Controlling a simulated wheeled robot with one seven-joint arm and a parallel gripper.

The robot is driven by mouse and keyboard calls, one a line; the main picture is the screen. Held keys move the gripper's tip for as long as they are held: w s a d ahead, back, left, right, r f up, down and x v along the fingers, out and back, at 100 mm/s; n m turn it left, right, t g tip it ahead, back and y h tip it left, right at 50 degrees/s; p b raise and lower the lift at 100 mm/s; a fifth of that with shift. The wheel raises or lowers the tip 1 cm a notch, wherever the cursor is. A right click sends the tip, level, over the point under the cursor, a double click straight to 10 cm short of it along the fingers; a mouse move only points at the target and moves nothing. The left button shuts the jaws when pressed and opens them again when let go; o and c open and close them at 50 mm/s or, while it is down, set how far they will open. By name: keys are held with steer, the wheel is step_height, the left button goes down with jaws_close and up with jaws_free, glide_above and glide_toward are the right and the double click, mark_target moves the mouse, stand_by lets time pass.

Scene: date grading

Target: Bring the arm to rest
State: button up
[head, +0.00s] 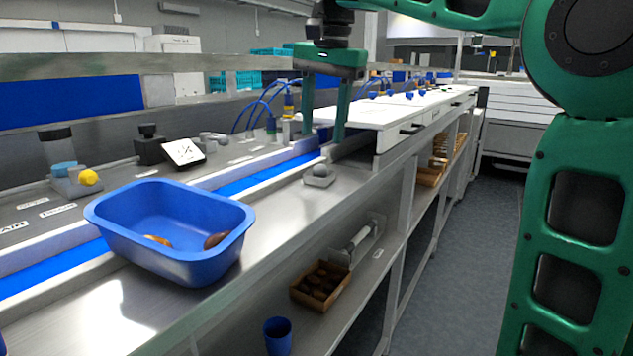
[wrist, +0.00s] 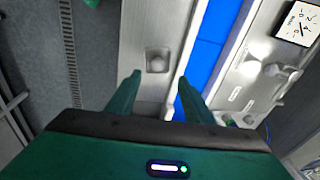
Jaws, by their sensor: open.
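My green gripper (head: 324,118) is held above the steel bench, its two fingers pointing down and spread apart with nothing between them. It also shows in the wrist view (wrist: 155,82), where the open fingers frame a strip of bench. A small grey knob on a square base (head: 319,176) sits on the bench just in front of the fingers, apart from them; it also shows in the wrist view (wrist: 157,60). My green arm fills the right side of the head view.
A blue tub (head: 165,262) with a couple of brown dates stands at the bench's front left. A blue conveyor belt (head: 262,180) runs along the bench. White drawer units (head: 400,115) stand behind the gripper. A lower shelf holds a box of dates (head: 321,286) and a blue cup (head: 278,336).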

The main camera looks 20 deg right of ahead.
step_height(320, 180, up, 8)
steer(key=s, duration=0.1)
steer(key=s+d+f+n+g, duration=0.1)
steer(key=s+d+f, duration=0.45)
steer(key=f, duration=0.35)
steer(key=s+d+f, duration=0.5)
steer(key=d+f, duration=0.2)
steer(key=f, duration=0.3)
steer(key=s+d+f+n+g, duration=0.1)
steer(key=s+d+f+n, duration=0.1)
steer(key=s+f, duration=1.7)
steer(key=shift+s+d+f+n, duration=0.25)
steer(key=shift+d+f+n, duration=0.05)
steer(key=shift+d+f, duration=0.4)
